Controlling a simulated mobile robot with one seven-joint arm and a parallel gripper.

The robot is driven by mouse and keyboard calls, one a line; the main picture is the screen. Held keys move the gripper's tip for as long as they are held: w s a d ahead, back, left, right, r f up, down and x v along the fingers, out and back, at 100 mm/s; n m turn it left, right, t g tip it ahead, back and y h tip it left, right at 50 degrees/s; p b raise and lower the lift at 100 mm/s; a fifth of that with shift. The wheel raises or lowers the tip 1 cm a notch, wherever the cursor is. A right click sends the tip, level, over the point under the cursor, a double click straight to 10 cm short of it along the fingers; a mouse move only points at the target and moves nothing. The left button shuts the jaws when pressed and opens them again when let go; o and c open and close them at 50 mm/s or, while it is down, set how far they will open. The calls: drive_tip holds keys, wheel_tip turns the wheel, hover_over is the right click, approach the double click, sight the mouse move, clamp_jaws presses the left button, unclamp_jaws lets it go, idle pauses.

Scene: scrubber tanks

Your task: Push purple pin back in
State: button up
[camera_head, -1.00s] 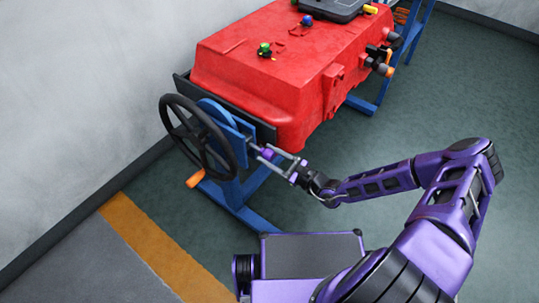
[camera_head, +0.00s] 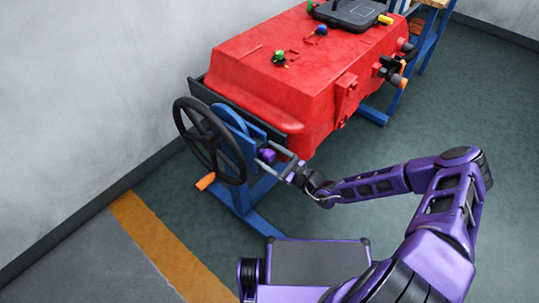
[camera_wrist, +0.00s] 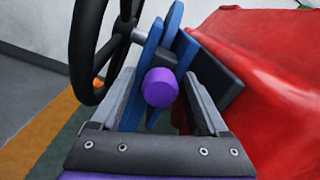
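The purple pin (camera_head: 267,155) sits at the blue bracket (camera_head: 246,148) beside the black handwheel (camera_head: 205,143). In the wrist view its round purple knob (camera_wrist: 160,87) is near the middle, close in front of a dark block on the blue plates (camera_wrist: 150,50). My gripper (camera_head: 265,153) is open, with one finger on each side of the knob. In the wrist view the fingers of my gripper (camera_wrist: 160,78) are wide apart, with visible gaps to the knob. The pin's shaft is hidden behind the knob.
The red tank (camera_head: 285,75) stands close to the right of the bracket. The handwheel, with an orange handle (camera_head: 205,181), is close on the left. Green and blue valves (camera_head: 279,57) sit on the tank. Floor at right is clear.

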drive_tip(key=shift+d, duration=0.1)
drive_tip(key=p+v, duration=0.1)
drive_tip(key=v, duration=1.6)
drive_tip(key=shift+s, duration=0.15)
